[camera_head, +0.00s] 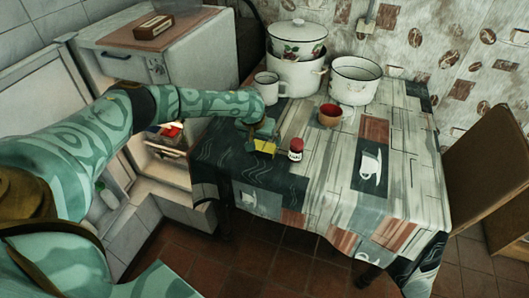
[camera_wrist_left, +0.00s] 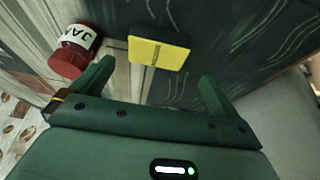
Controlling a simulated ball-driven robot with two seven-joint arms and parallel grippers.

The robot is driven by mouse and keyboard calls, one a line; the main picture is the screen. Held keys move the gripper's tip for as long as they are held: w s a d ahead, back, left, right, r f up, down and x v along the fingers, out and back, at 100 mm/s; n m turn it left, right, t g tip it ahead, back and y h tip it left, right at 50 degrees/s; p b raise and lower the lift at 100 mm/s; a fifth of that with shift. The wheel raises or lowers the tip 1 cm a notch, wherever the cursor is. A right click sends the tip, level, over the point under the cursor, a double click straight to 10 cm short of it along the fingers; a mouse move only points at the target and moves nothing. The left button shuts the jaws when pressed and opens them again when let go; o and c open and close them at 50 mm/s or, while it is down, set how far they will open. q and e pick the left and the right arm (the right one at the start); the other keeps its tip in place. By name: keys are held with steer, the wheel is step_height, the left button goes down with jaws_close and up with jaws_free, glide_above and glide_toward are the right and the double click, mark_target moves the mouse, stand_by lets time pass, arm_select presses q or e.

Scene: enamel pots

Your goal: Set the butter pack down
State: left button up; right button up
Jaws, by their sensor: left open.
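The yellow butter pack (camera_head: 265,146) lies on the patterned tablecloth near the table's left front side. In the left wrist view the butter pack (camera_wrist_left: 160,54) is just beyond my fingertips and roughly between their lines, with a visible gap to both. My left gripper (camera_head: 262,136) is open, low over the table at the pack; its two spread fingers (camera_wrist_left: 153,80) hold nothing. My right gripper is not in view.
A jam jar (camera_head: 296,149) with a red lid stands close to the right of the butter; a brown cup (camera_head: 330,115) is farther right. A white mug (camera_head: 269,88) and enamel pots (camera_head: 355,81) stand behind. The table's front right is clear.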

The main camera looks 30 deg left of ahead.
mark_target(264, 146)
arm_select(q)
steer(key=b+x, duration=0.1)
steer(key=x, duration=0.2)
steer(key=b+x, duration=0.1)
steer(key=shift+s+d+f+b, duration=0.1)
steer(key=shift+d+f+b, duration=0.25)
steer(key=shift+f, duration=0.2)
steer(key=c, duration=1.2)
steer(key=shift+r, duration=0.25)
